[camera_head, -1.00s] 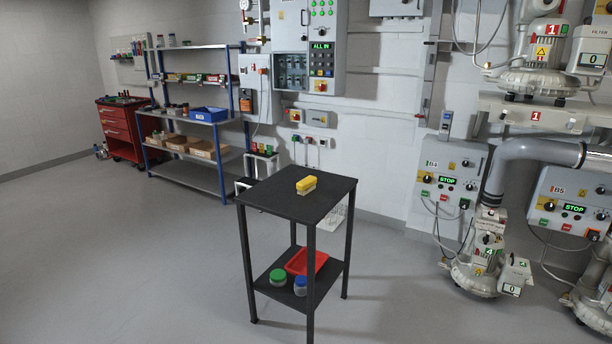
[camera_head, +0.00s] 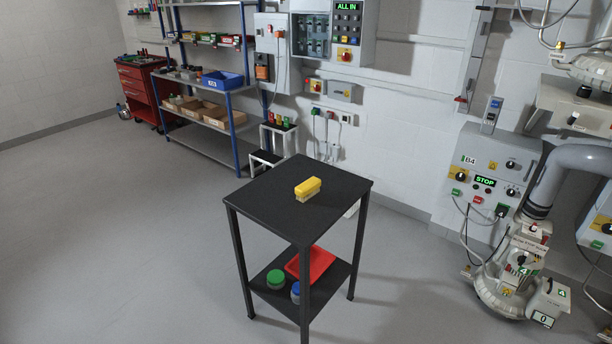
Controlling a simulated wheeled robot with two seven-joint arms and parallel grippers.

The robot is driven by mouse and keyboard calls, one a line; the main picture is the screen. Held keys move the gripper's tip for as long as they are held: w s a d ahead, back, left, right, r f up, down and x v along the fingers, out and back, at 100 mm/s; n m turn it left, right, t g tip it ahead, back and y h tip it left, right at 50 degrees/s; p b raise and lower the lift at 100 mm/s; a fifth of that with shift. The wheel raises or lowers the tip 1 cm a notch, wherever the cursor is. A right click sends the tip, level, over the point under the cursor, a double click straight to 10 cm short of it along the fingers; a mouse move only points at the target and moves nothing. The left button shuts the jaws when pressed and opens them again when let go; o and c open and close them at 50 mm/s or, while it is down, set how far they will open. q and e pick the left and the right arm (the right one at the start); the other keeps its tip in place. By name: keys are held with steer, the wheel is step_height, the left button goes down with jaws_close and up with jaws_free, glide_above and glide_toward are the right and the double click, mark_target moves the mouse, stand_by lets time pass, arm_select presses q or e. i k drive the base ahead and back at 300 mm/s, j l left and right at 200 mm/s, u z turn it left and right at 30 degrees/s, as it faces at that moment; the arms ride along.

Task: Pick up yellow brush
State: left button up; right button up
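The yellow brush (camera_head: 308,188) lies on the black top of a small table (camera_head: 262,203), a little right of the top's middle. Its yellow back faces up and pale bristles show below it. Nothing touches it but the table. Neither of my grippers is in view.
The table's lower shelf (camera_head: 322,293) holds a red tray (camera_head: 311,263), a green-lidded jar (camera_head: 276,279) and a blue-lidded jar (camera_head: 295,292). A step stool (camera_head: 268,158) stands behind. Blower units (camera_head: 517,275) line the right wall. The floor (camera_head: 130,240) is clear at left and in front.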

mark_target(309, 189)
steer(key=i+l+u, duration=0.15)
steer(key=i+l, duration=0.25)
steer(key=i+l+u, duration=0.1)
steer(key=i+l, duration=0.3)
steer(key=i+l+u, duration=0.15)
steer(key=i+l, duration=0.2)
steer(key=l, duration=0.25)
steer(key=i+l+u, duration=0.15)
steer(key=i+l, duration=0.2)
steer(key=l, duration=0.15)
